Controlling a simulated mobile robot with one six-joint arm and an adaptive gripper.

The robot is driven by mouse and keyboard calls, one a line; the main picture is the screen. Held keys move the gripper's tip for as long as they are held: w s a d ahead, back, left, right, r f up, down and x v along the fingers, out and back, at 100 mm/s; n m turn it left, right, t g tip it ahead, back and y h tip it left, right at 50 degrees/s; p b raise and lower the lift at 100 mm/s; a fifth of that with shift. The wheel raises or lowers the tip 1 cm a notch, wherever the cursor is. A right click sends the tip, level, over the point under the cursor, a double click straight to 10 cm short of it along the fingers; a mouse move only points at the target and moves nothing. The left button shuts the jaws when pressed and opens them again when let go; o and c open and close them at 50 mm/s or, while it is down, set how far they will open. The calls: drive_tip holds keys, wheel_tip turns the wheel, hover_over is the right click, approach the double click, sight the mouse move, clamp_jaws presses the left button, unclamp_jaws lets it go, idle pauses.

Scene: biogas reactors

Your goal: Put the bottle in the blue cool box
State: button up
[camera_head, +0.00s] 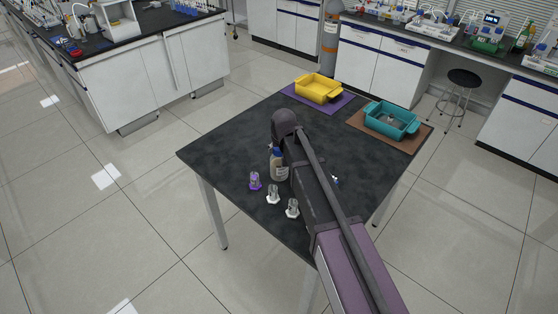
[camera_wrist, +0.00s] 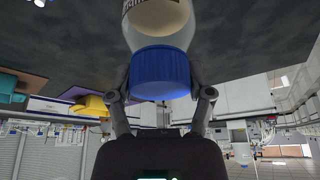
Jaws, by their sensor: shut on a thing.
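The bottle (camera_head: 279,169) is upright at the table's left front part, with a pale body and a label. In the wrist view its blue cap (camera_wrist: 161,72) fills the middle. My gripper (camera_wrist: 163,97) has a finger on each side of the cap and is shut on the bottle. I cannot tell whether the bottle's base touches the table. The teal-blue box (camera_head: 391,131), open and with handles, sits on a brown mat (camera_head: 361,125) at the table's right. Something small lies inside it.
A yellow box (camera_head: 318,88) sits on a purple mat (camera_head: 291,91) at the table's back. Several small clear vessels, one with a purple base (camera_head: 255,181), stand left and in front of the bottle. A small white-blue item (camera_head: 336,182) lies right of my arm. The table's middle is largely clear.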

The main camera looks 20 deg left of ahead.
drive_tip(key=shift+r, duration=0.15)
wheel_tip(320, 180, up, 10)
drive_tip(key=p, duration=1)
drive_tip(key=shift+f, duration=0.25)
idle(0.5)
wheel_tip(320, 180, down, 4)
drive_tip(key=b, duration=0.4)
drive_tip(key=shift+r, duration=0.1)
drive_tip(key=shift+w+d, duration=0.1)
idle(0.3)
